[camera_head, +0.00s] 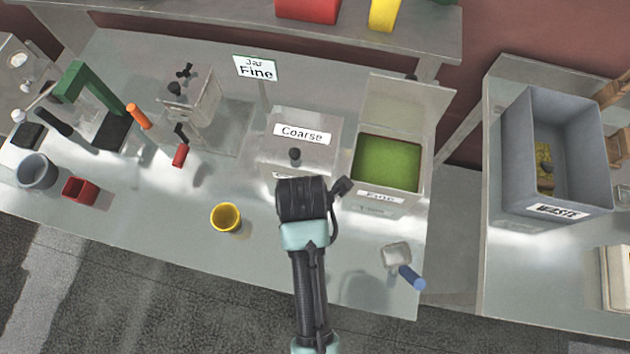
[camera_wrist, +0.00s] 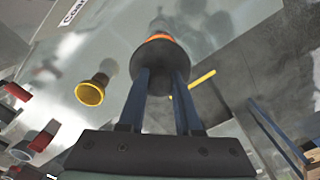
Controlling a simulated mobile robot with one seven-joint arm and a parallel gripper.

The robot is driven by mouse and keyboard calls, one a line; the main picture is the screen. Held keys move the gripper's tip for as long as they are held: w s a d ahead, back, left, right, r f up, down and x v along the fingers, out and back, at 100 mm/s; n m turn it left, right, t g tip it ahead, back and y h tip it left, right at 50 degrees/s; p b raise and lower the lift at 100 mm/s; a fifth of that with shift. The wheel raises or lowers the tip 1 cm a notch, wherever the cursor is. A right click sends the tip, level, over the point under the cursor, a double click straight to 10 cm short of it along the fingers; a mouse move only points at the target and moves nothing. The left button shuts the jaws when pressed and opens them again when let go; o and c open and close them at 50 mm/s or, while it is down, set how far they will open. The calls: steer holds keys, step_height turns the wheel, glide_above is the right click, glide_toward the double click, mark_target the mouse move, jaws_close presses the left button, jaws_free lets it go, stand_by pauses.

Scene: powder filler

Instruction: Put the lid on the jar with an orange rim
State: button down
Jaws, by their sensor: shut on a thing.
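My gripper (camera_wrist: 162,72) is shut on a dark round lid (camera_wrist: 160,62) in the wrist view. Just beyond the lid shows an orange rim (camera_wrist: 158,37), with a narrow body (camera_wrist: 160,23) behind it, which looks like the orange-rimmed jar. The lid covers most of that rim; I cannot tell whether the two touch. In the head view my arm hides my fingertips, the lid and this jar. A yellow-rimmed jar (camera_head: 226,217) stands apart on the table to the left of my arm; it also shows in the wrist view (camera_wrist: 90,93).
Behind my gripper stand the Coarse bin (camera_head: 300,133) and an open bin of green powder (camera_head: 388,163). A scoop with a blue handle (camera_head: 405,268) lies to the right. A red box (camera_head: 79,189) and grey cup (camera_head: 37,171) stand at left. A waste bin (camera_head: 556,211) is far right.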

steer(key=shift+s+a, duration=0.15)
steer(key=shift+s, duration=0.05)
steer(key=shift+w+f, duration=0.1)
steer(key=shift+f, duration=0.2)
step_height(320, 180, down, 6)
steer(key=b, duration=0.3)
steer(key=shift+b, duration=0.3)
steer(key=shift+f, duration=0.6)
stand_by(1.4)
steer(key=c, duration=0.5)
jaws_free()
steer(key=shift+r, duration=0.1)
